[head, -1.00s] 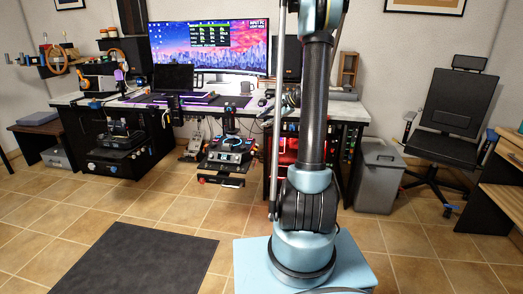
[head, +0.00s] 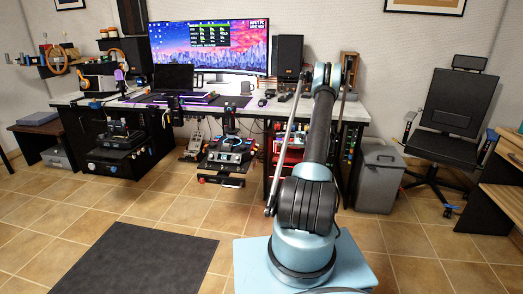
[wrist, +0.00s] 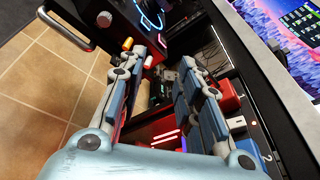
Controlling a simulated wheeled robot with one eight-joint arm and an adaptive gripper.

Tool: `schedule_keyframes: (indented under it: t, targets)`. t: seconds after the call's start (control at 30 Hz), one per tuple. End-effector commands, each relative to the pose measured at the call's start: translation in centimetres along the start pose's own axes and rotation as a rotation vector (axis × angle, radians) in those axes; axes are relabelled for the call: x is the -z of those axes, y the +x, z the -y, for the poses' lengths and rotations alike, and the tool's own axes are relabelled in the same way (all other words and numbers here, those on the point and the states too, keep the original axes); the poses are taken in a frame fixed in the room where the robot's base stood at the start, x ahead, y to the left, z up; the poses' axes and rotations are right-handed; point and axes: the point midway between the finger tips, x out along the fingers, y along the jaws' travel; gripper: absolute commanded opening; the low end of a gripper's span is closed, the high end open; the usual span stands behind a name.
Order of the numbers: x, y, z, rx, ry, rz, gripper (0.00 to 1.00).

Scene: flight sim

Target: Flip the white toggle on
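I cannot make out the white toggle for certain in either view. In the head view, a dark panel with several small coloured controls (head: 349,143) is on the desk's right end, partly behind my arm. In the wrist view, my gripper (wrist: 170,62) is open and empty, with its two jointed fingers apart. A black unit with a grey knob (wrist: 104,19) and a blue glowing ring (wrist: 150,16) is beyond the left finger. My gripper does not show in the head view, where my arm hides part of the desk front.
The desk (head: 352,111) carries a wide monitor (head: 208,47) and speakers. A red box (wrist: 228,96) and a dark panel edge lie close to the right finger. A grey bin (head: 379,178) and black chair (head: 455,110) stand right.

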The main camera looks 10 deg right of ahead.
Motion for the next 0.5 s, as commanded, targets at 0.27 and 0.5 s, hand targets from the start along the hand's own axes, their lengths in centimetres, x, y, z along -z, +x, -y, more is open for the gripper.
schedule_keyframes:
  t: [0.27, 0.5]
  targets:
    - [6.4, -1.4, -2.8, 0.095, 0.099, 0.081, 0.32]
    - [8.5, -1.9, -4.2, 0.129, 0.137, 0.116, 0.32]
